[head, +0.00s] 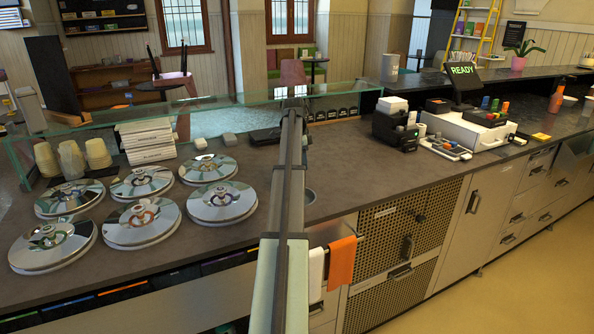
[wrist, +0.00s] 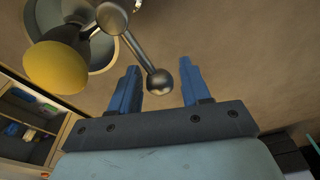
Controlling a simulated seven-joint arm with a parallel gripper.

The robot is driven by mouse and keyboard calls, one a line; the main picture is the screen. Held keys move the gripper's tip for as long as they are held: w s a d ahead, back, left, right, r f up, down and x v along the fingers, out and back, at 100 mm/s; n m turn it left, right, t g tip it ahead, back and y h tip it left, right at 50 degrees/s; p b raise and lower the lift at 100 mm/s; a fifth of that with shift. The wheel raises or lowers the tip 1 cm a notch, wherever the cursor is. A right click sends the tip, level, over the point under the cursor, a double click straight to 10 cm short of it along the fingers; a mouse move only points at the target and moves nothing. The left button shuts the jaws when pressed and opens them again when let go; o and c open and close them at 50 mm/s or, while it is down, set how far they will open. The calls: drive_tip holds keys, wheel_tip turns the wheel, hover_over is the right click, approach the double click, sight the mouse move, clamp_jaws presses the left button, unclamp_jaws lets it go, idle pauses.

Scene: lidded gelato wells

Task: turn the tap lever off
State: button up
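The tap lever (wrist: 137,48) is a grey metal rod with a ball knob (wrist: 161,81) at its end, seen in the wrist view. It runs from a round metal tap head (wrist: 112,17) at the top. My gripper (wrist: 159,70) has blue fingers and is open. The knob shows between the two fingers, with a gap on each side; I cannot tell whether it lies at the same depth as them. In the head view my arm hides the tap and lever.
A yellow rounded object (wrist: 56,67) sits beside the tap over a round basin (wrist: 103,53). The basin's rim (head: 311,196) shows right of my arm in the head view. Several shiny lidded wells (head: 142,221) fill the counter's left. Counter (head: 350,165) right of the basin is clear.

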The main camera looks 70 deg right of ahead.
drive_tip(key=shift+r, duration=0.1)
drive_tip(key=shift+r, duration=3.4)
